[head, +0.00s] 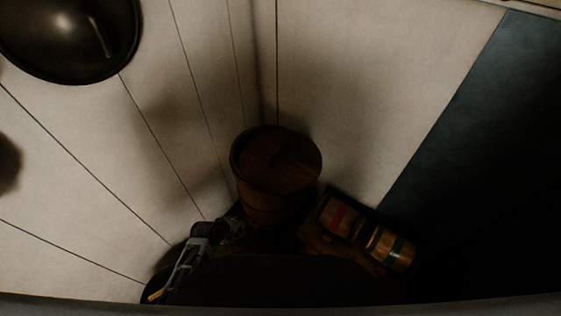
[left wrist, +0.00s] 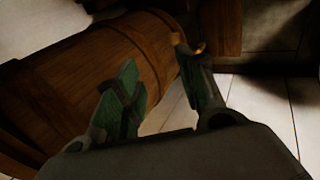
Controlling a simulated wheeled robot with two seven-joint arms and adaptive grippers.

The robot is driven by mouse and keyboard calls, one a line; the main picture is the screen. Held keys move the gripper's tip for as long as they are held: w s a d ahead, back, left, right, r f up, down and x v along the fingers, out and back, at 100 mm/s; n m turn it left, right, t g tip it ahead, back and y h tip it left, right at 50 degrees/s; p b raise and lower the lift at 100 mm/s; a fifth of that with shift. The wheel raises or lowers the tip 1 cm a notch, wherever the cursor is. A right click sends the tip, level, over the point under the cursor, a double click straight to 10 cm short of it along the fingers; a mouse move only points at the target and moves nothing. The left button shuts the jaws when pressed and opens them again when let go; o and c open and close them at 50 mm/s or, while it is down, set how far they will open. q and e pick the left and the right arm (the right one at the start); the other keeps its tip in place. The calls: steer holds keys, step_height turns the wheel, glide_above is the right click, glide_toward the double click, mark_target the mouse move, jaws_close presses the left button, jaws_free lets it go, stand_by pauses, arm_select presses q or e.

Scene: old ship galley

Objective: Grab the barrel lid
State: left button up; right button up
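A wooden barrel (head: 270,208) stands in the corner where two pale panelled walls meet. The round, dark wooden barrel lid (head: 262,165) lies on its top, with a small handle near its middle. My left gripper (head: 236,226) is low beside the barrel's front left, below the lid. In the left wrist view my left gripper (left wrist: 155,52) has its two green-padded fingers apart with nothing held between them. The barrel's side (left wrist: 110,50) lies beyond the fingers there; I cannot tell whether they touch it. The lid cannot be made out in that view. My right gripper is not in view.
A wooden crate (head: 318,238) with small banded kegs (head: 390,248) sits right of the barrel. A dark round pan-like thing (head: 70,35) is on the left wall. A dark blue-grey surface (head: 470,120) lies at the right. Pale floor (left wrist: 270,105) shows in the left wrist view.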

arm_select(q)
steer(key=w+d+r+n+t+h+b, duration=0.1)
steer(key=w+d+r+n+b, duration=0.1)
steer(key=r, duration=0.7)
steer(key=w+d+r+n+t+h+b, duration=0.1)
steer(key=w+d+r+n+h, duration=0.15)
steer(key=r, duration=0.55)
steer(key=n+t+h, duration=0.2)
steer(key=n, duration=0.9)
glide_toward(272, 157)
steer(key=shift+s+d+f+m, duration=0.25)
steer(key=shift+s+f, duration=0.05)
steer(key=shift+f, duration=0.25)
steer(key=shift+w+d+r+n+t, duration=0.15)
steer(key=shift+w+r+n, duration=0.15)
steer(key=shift+n, duration=0.25)
steer(key=shift+w+d+r+n+t, duration=0.1)
steer(key=shift+w+r+n+t, duration=0.05)
steer(key=shift+w+n, duration=0.35)
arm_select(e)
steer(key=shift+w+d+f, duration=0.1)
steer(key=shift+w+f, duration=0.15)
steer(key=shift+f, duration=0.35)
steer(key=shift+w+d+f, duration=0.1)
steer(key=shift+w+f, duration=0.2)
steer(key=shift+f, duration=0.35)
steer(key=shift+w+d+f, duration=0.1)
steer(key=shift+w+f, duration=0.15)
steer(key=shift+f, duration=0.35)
